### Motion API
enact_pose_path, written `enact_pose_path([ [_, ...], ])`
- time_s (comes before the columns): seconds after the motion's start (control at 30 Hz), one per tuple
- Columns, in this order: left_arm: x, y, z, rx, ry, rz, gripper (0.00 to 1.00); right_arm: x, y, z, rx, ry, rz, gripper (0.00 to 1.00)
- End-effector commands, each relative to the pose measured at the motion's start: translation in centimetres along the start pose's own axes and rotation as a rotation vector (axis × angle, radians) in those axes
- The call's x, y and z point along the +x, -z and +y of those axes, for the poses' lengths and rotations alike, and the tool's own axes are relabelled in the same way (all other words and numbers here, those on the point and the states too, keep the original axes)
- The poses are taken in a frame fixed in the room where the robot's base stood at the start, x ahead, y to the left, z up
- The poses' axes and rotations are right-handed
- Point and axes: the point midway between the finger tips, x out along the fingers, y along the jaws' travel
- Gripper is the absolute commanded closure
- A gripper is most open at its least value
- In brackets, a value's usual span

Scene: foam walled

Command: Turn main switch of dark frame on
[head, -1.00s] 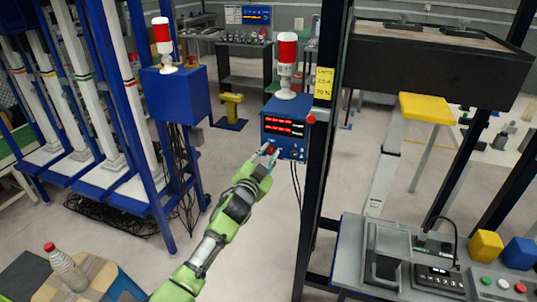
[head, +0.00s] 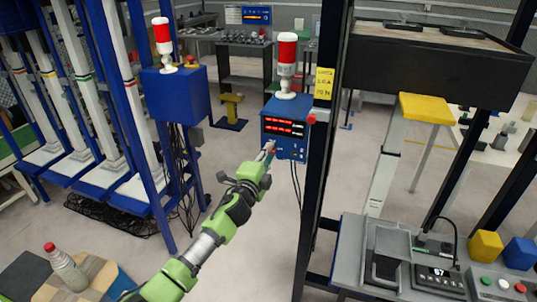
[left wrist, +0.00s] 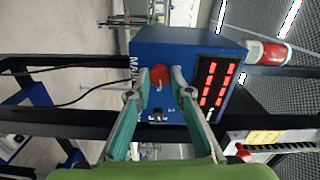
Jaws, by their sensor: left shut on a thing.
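The blue control box (head: 285,118) hangs on the dark frame's black post (head: 318,170), with lit red displays (head: 283,126) and a red-and-white beacon (head: 287,62) on top. In the left wrist view the red main switch knob (left wrist: 159,75) sits on the box face beside the "MAIN" lettering (left wrist: 133,70). My left gripper (head: 269,147) reaches the lower left of that face. In the left wrist view its two fingers (left wrist: 158,80) are shut on the knob, one on each side. My right gripper is not in view.
A red button (head: 311,118) sticks out at the box's right edge. Cables hang below the box. A second blue box (head: 177,95) with a beacon stands on the blue frame at left. A grey console (head: 400,262) fills the lower right. Open floor lies between the frames.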

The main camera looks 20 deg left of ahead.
Motion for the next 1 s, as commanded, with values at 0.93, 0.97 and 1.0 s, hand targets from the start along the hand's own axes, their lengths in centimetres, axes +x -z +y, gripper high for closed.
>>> enact_pose_path([
  [0.93,-0.04,0.01,0.22,0.135,-0.003,0.0,0.63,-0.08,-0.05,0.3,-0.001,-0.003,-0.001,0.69],
  [0.97,-0.04,0.01,0.2,0.135,-0.003,0.0,0.63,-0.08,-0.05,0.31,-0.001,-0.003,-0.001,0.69],
  [1.0,-0.04,0.01,0.18,0.135,-0.003,0.0,0.63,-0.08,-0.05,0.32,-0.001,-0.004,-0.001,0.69],
])
